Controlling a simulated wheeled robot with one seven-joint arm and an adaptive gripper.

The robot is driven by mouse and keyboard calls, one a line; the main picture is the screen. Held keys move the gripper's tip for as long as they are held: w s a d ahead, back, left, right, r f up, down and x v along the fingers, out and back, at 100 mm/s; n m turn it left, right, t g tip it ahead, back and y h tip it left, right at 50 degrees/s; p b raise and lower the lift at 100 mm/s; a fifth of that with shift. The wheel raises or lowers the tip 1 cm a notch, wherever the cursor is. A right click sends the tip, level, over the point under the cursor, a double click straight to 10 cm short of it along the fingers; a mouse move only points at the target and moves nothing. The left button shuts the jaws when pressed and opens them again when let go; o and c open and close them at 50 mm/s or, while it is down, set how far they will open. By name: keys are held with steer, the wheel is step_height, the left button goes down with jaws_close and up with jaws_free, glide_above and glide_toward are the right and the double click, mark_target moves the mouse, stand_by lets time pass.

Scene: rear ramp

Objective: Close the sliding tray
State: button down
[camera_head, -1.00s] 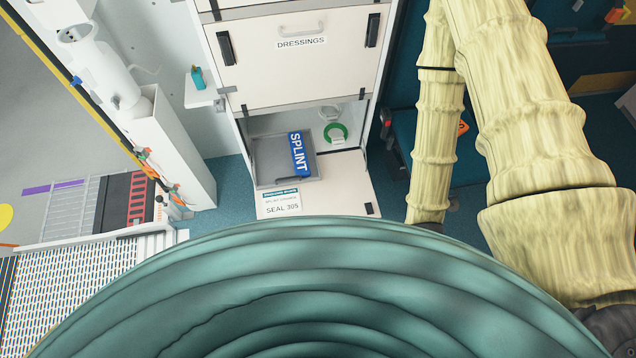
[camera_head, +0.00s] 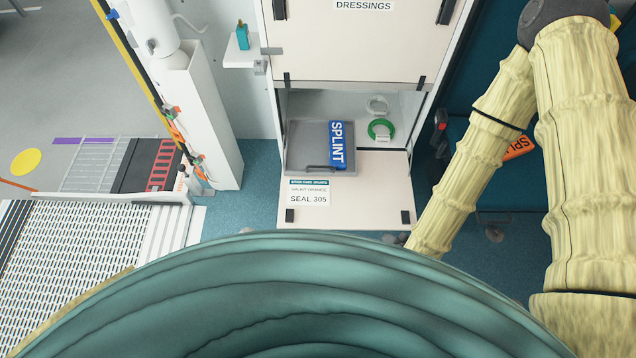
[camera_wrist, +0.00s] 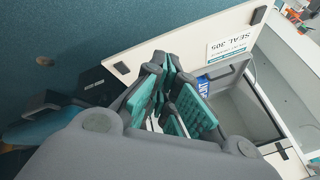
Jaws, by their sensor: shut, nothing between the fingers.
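The grey sliding tray (camera_head: 302,150) sits in the low open compartment of the white cabinet, over the lowered flap. A blue SPLINT pack (camera_head: 338,146) lies along its right side. The white flap (camera_head: 380,190) with the SEAL 305 label hangs open at the front. In the wrist view, my gripper (camera_wrist: 172,92) is shut and empty, in front of the flap (camera_wrist: 135,50). The tray (camera_wrist: 245,110) and a bit of the blue pack (camera_wrist: 203,84) show behind and right of the fingers. In the head view, my gripper's fingers are hidden behind my teal body.
A green ring roll (camera_head: 380,130) and a white roll (camera_head: 377,104) stand inside the compartment to the tray's right. The closed DRESSINGS door (camera_head: 350,45) is above. A white post (camera_head: 212,125) stands left. A ramp (camera_head: 85,250) lies at lower left.

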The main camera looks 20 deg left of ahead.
steer(key=w+a+f+m+t+b, duration=0.3)
steer(key=a+b, duration=0.4)
steer(key=b, duration=0.1)
steer(key=w+a+f+m+t+y+b, duration=0.1)
steer(key=w+a+f+m+t+b, duration=0.2)
steer(key=a+b, duration=0.4)
steer(key=w+a+f+m+t+y+b, duration=0.1)
steer(key=w+a+f+m+t+b, duration=0.1)
steer(key=a+b, duration=0.5)
steer(key=shift+w+a+f+m+t+b, duration=0.2)
steer(key=shift+w+f+m+b, duration=0.15)
steer(key=shift+w+f+b, duration=0.35)
steer(key=shift+w+a+f+m+t+b, duration=0.2)
steer(key=shift+w+f+m+b, duration=0.25)
steer(key=shift+f+b, duration=0.45)
steer(key=shift+w+a+r+m+t+b, duration=0.15)
steer(key=shift+a+m+t+b, duration=0.25)
steer(key=shift+a+b, duration=0.3)
steer(key=b+x, duration=0.4)
steer(key=x, duration=1)
steer(key=shift+d+r, duration=0.1)
steer(key=shift+w, duration=0.1)
